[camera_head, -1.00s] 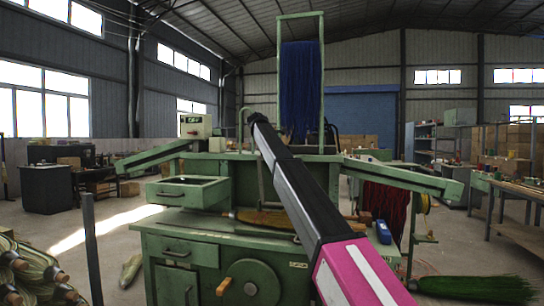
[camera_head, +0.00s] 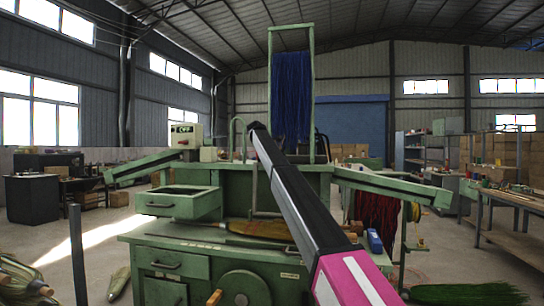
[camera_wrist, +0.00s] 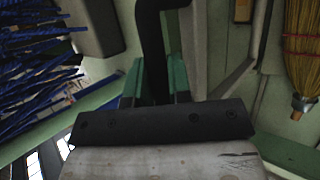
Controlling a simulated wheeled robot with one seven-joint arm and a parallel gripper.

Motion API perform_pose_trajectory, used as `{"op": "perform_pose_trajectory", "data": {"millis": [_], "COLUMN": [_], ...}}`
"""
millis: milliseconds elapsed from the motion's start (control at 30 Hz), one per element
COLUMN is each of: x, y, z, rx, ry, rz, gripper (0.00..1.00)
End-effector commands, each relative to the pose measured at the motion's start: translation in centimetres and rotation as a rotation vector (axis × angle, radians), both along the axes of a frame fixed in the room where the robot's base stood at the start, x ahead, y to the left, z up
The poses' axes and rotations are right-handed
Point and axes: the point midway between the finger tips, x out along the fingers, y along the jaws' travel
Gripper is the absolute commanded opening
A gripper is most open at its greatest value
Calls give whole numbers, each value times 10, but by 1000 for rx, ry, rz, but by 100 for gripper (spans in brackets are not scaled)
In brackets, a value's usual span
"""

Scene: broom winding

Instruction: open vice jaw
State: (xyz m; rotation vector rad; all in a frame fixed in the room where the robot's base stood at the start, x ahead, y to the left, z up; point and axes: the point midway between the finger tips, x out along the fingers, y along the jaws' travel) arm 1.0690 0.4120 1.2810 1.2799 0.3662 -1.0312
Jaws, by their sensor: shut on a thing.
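In the wrist view my gripper (camera_wrist: 157,78) shows a dark cross bar with screws and two green fingers. It is shut on a dark bent bar (camera_wrist: 150,22), apparently the vice lever, which rises between the fingers and bends at the top. The vice jaws cannot be made out in either view. In the head view the green broom-winding machine (camera_head: 215,248) stands in front of me. My dark arm reaches over its middle and hides my gripper and the part it holds.
A straw broom (camera_head: 262,228) lies on the machine's bench and shows in the wrist view (camera_wrist: 302,45). Blue bristles (camera_head: 291,95) hang in the tall frame. An open green drawer (camera_head: 178,203) juts left. Green bristles (camera_head: 465,294) lie on the floor at right.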

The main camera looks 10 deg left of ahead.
Motion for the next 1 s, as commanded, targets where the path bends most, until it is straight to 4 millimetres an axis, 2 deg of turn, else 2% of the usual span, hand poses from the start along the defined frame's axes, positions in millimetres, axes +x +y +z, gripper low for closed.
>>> {"op": "perform_pose_trajectory", "data": {"millis": [133,167,200,233,667,867,1000], "x": [0,0,0,0,-2,-13,-25], "y": [0,0,0,0,2,11,20], "z": [-1,-1,-1,-1,2,17,34], "rx": [1,1,0,0,1,0,0], "ry": [-1,-1,0,0,0,0,-1], "rz": [-4,-4,-4,-4,-1,0,0], "gripper": [0,22,35,44,44,44,44]}}
